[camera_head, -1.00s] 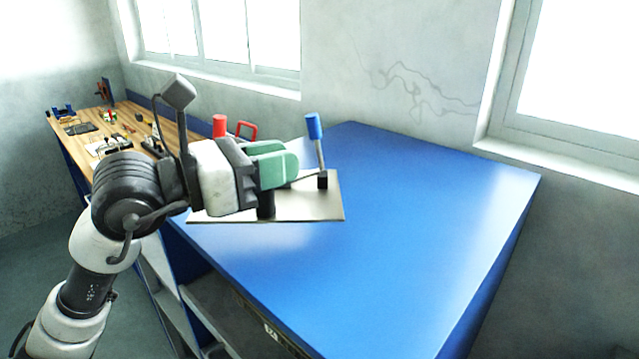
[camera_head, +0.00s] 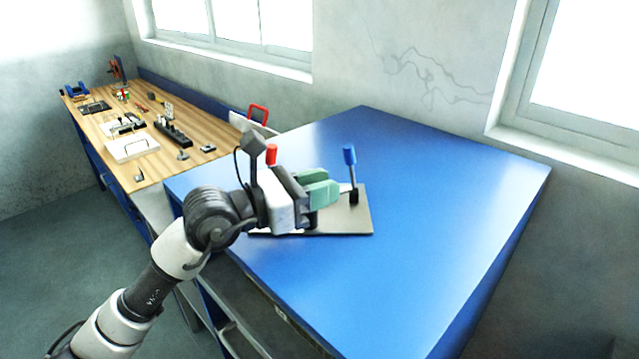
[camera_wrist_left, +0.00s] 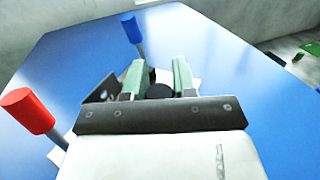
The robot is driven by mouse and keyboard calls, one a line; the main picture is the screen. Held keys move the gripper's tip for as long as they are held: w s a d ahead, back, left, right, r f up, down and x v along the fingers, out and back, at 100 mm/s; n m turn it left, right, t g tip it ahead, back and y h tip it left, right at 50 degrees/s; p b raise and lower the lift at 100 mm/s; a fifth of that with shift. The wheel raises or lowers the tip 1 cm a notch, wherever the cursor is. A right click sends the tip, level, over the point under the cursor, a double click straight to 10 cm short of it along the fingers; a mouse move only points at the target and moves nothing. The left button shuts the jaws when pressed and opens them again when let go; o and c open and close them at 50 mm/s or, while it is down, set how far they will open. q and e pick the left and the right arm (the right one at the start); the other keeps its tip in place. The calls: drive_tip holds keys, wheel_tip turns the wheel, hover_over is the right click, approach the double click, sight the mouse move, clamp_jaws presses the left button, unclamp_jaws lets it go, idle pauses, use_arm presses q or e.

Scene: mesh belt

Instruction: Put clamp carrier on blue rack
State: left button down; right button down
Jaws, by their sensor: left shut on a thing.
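The clamp carrier is a flat pale plate (camera_head: 352,218) with a blue-handled clamp (camera_head: 350,157) at its right end and a red-handled clamp (camera_head: 271,154) at its left. My left gripper (camera_head: 322,190) is shut on the clamp carrier between the two handles, its green fingers around a dark post (camera_wrist_left: 158,90) in the left wrist view. The plate lies roughly level over the near left part of the blue rack (camera_head: 440,190). I cannot tell if it touches the top. My gripper hides the plate's middle. My right gripper is not in view.
The rack's top is clear to the right and behind the plate. A wooden workbench (camera_head: 205,125) with several tools stands at the left. A red handle (camera_head: 258,114) shows behind the rack's left edge. A wall with windows is behind.

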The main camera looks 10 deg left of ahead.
use_arm(q)
drive_tip(key=shift+f, duration=0.1)
drive_tip(key=c, duration=0.9)
unclamp_jaws()
drive_tip(key=shift+s+a+b, duration=0.2)
drive_tip(key=shift+a+b, duration=0.1)
drive_tip(key=b+v, duration=0.4)
drive_tip(key=v, duration=0.6)
drive_tip(key=shift+f, duration=0.1)
drive_tip(key=shift+s+a+r+b, duration=0.25)
drive_tip(key=shift+s+a+b, duration=0.2)
drive_tip(key=shift+s, duration=0.1)
